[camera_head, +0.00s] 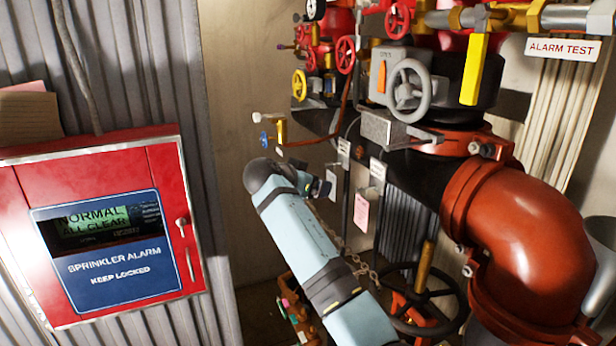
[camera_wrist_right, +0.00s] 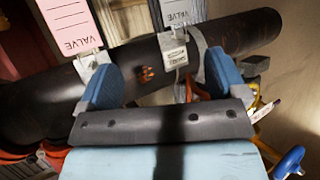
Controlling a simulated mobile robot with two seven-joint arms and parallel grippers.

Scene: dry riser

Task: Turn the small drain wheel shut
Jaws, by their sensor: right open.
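Several small handwheels show in the head view, and I cannot tell by label which is the drain wheel. A yellow wheel (camera_head: 300,84) and a red wheel (camera_head: 345,54) are higher up. My right gripper (camera_head: 326,184) is in front of the black pipe, below and right of the blue wheel. Its blue fingers (camera_wrist_right: 162,82) are apart with nothing gripped. My left gripper is not in view.
A black pipe (camera_wrist_right: 40,110) with hanging valve tags (camera_wrist_right: 72,22) crosses just beyond the fingers. A grey handwheel (camera_head: 409,91), large red elbow pipe (camera_head: 525,245) and chained dark wheel (camera_head: 440,312) stand right. A red alarm panel (camera_head: 165,190) is at left.

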